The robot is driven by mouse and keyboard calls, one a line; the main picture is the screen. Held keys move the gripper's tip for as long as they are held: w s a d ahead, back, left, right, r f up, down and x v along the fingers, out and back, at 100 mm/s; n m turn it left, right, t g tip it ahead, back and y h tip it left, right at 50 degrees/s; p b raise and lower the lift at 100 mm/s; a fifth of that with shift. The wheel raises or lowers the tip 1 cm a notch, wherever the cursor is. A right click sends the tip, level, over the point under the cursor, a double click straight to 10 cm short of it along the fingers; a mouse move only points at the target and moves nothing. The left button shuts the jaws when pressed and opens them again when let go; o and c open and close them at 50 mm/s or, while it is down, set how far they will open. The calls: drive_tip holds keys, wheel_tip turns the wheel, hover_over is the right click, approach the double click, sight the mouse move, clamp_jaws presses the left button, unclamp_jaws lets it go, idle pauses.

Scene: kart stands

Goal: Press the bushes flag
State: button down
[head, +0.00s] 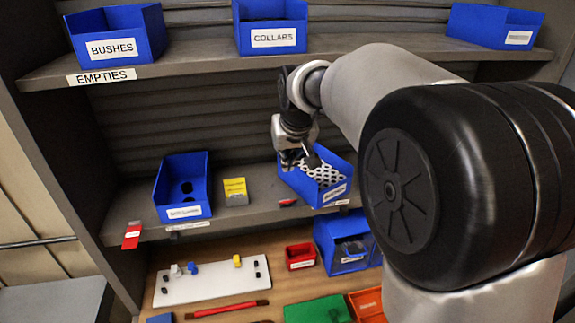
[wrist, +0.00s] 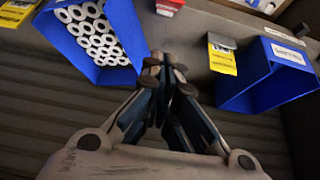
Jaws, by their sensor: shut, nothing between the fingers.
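Two red flags show on the middle shelf edge. One (head: 132,236) hangs down at the left end; the other (head: 288,202) lies flatter, just left of the bin of white rings (head: 300,188). The second flag also shows at the top of the wrist view (wrist: 170,4). I cannot read which flag is for bushes. The blue bin's front label is too small to read; its rings fill it in the wrist view (wrist: 98,32). My gripper (head: 303,163) is shut and empty, its fingers (wrist: 163,66) beside the bin, behind the shelf's front edge.
A blue bin (head: 165,172) with a few dark pieces stands left on the shelf, beside a yellow card box (head: 235,191). Empty bins, including BUSHES (head: 112,49) and COLLARS (head: 273,40), stand on the top shelf. Below lies a white board (head: 212,282) with small parts.

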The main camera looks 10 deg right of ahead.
sight(287, 202)
drive_tip(key=f, duration=0.3)
drive_tip(key=w+f, duration=0.1)
drive_tip(key=f, duration=0.5)
drive_tip(key=shift+w, duration=0.3)
drive_tip(key=shift+s+f, duration=0.15)
drive_tip(key=shift+s, duration=0.15)
drive_tip(key=shift+f, duration=0.2)
drive_tip(key=shift+s+f+t+b, duration=0.2)
drive_tip(key=shift+f+t+b, duration=0.1)
drive_tip(key=shift+b, duration=0.65)
drive_tip(key=shift+s+r+b, duration=0.1)
drive_tip(key=shift+s+b, duration=0.05)
drive_tip(key=shift+b, duration=0.3)
